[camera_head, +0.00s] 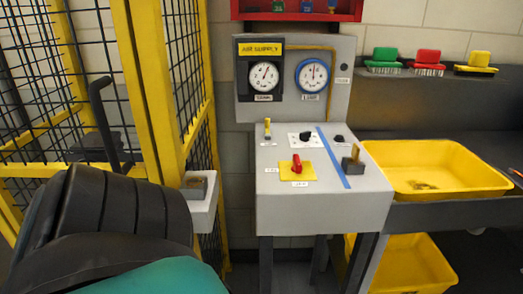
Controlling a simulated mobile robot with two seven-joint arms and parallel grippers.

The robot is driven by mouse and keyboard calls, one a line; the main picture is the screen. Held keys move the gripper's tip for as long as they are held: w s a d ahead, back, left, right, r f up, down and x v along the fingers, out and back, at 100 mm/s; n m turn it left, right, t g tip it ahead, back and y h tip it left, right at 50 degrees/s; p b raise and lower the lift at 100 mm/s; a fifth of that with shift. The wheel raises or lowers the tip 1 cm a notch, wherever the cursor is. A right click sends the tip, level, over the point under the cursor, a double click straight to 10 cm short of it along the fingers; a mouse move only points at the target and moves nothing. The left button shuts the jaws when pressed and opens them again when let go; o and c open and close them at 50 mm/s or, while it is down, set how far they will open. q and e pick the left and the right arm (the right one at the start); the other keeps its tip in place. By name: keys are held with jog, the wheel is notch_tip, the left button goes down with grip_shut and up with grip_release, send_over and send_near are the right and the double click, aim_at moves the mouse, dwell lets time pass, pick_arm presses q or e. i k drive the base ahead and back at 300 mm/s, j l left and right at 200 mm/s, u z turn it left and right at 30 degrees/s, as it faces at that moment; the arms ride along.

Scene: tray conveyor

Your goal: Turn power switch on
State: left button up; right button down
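A grey control console (325,212) stands at the middle of the head view. On its sloped top, a red rotary switch (297,164) sits on a yellow plate (285,176); its handle points roughly up and away. Its labels are too small to read, so I cannot tell whether it is on or off. A yellow lever (267,128), a black knob (305,135), a small black knob (339,139) and a dark block with a tan lever (353,160) are on the same top. Neither of my grippers is in view, and nothing touches the controls.
Two gauges (311,75) are on the upright panel behind. A yellow bin (435,170) is at the right, with another bin (410,265) below. A yellow fence (165,90) stands left. A black ribbed object (125,215) and a teal surface (150,278) fill the lower left.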

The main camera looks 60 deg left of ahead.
aim_at(296, 168)
jog(key=j+u, duration=0.1)
jog(key=u, duration=0.85)
jog(key=j+u, duration=0.1)
jog(key=u, duration=0.4)
jog(key=l+u, duration=0.2)
jog(key=i, duration=0.05)
